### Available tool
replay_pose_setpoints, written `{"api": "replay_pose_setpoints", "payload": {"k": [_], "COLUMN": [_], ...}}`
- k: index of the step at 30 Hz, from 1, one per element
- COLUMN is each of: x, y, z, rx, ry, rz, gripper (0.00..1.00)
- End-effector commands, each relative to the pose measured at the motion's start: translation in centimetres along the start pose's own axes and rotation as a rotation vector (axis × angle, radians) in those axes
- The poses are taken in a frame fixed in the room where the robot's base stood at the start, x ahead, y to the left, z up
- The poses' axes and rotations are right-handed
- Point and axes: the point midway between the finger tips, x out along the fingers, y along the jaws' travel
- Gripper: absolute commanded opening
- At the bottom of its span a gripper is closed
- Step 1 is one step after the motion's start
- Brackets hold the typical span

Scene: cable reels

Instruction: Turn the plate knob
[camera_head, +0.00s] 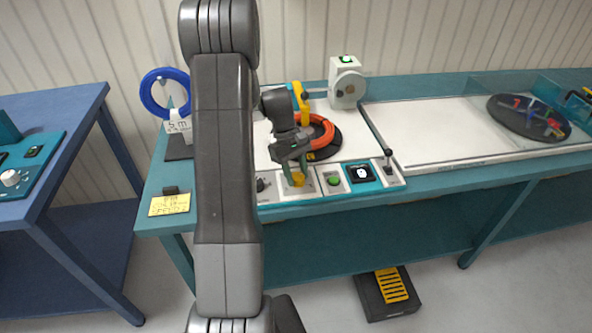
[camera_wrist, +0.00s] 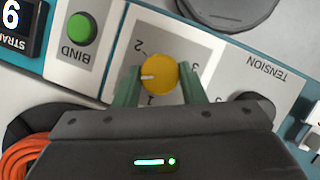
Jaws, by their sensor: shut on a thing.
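The yellow knob (camera_wrist: 159,72) sits on a white panel marked 1, 2 and 3 in the wrist view. Its white pointer line points left in that view, between the marks 1 and 2. My gripper (camera_wrist: 158,84) has its two green fingers on either side of the knob, closed on it. In the head view my gripper (camera_head: 296,172) reaches down to the yellow knob (camera_head: 298,180) on the front control strip. The panel marks are too small to read there.
Next to the knob are a green BIND button (camera_wrist: 82,28) and a TENSION panel (camera_wrist: 268,75). An orange cable coil (camera_head: 322,133) lies on a dark disc behind the gripper. A lever (camera_head: 388,160) stands to the right.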

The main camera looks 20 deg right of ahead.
Motion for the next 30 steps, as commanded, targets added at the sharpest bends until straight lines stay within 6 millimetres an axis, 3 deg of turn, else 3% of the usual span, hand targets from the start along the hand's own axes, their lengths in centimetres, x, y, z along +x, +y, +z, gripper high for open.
{"api": "replay_pose_setpoints", "payload": {"k": [18,30], "x": [-0.09,0.0], "y": [0.42,0.56], "z": [0.11,0.2], "rx": [0.538,0.8], "ry": [0.002,0.003], "rz": [-0.222,-0.331], "gripper": [0.14,0.14]}}
